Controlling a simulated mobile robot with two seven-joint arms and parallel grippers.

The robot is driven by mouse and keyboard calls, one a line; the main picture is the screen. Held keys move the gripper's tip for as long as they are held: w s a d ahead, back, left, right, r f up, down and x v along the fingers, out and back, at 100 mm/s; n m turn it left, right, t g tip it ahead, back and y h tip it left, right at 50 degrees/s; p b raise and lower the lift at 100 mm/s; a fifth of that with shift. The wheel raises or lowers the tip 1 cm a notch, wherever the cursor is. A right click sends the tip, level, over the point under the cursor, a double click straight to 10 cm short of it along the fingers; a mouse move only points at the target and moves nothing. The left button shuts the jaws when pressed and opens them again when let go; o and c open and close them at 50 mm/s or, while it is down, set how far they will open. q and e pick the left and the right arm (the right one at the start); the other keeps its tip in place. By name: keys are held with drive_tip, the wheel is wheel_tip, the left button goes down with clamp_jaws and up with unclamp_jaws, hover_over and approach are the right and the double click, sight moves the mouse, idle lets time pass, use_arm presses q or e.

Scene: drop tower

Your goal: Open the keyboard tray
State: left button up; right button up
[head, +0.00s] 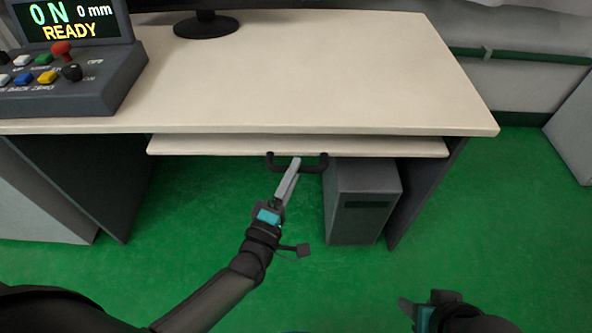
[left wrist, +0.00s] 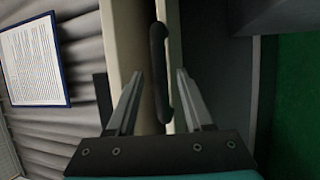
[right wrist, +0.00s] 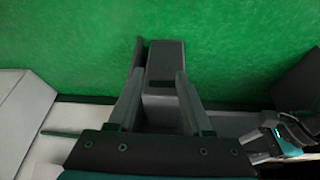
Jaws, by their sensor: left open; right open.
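The keyboard tray (head: 220,147) is a thin cream board just under the desk top, with its front edge near the desk's front edge. A black bar handle (head: 312,166) is fixed to its front. My left gripper (head: 294,166) is at the handle, open. In the left wrist view the handle (left wrist: 157,60) lies between the spread fingers of the left gripper (left wrist: 158,76); I see no firm contact. My right gripper (head: 408,306) is low at the front right, away from the tray. In the right wrist view the right gripper (right wrist: 160,76) is open and empty.
The cream desk (head: 330,70) carries a control box (head: 70,85) at left and a monitor stand (head: 206,25) at the back. A grey computer case (head: 360,200) stands under the tray, right of the handle. Green floor (head: 500,240) is clear at right.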

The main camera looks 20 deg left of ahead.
use_arm(q)
drive_tip(key=shift+x, duration=0.9)
drive_tip(key=shift+c, duration=0.2)
clamp_jaws()
idle(0.7)
